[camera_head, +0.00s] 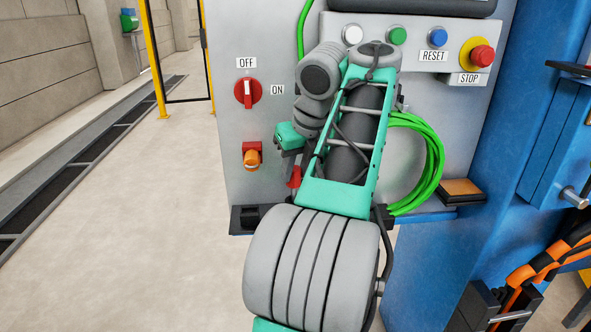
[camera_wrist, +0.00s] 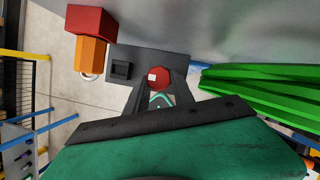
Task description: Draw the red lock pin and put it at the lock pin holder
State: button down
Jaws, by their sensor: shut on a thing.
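The red lock pin (camera_head: 294,177) shows as a small red piece below my gripper (camera_head: 289,153) in the head view, partly hidden by the arm. In the wrist view the round red end of the lock pin (camera_wrist: 158,76) sits at the fingertips of my gripper (camera_wrist: 152,88), which is shut on it. A dark plate (camera_wrist: 150,58) lies beyond the pin, with a raised black block with a square top (camera_wrist: 121,69) to the pin's left. This block (camera_head: 248,217) also shows at the panel's lower left in the head view. It may be the lock pin holder; no label shows.
An orange plug in a red housing (camera_head: 252,156) sticks out of the grey panel left of my gripper, below a red OFF/ON switch (camera_head: 247,92). A coiled green cable (camera_head: 432,165) hangs to the right. Buttons and a red STOP knob (camera_head: 481,55) are above. Floor at left is clear.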

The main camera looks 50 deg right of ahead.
aim_at(297, 181)
jog(key=shift+f+b, duration=2)
jog(key=shift+f, duration=0.1)
jog(key=c, duration=1)
grip_release()
jog(key=shift+r, duration=0.1)
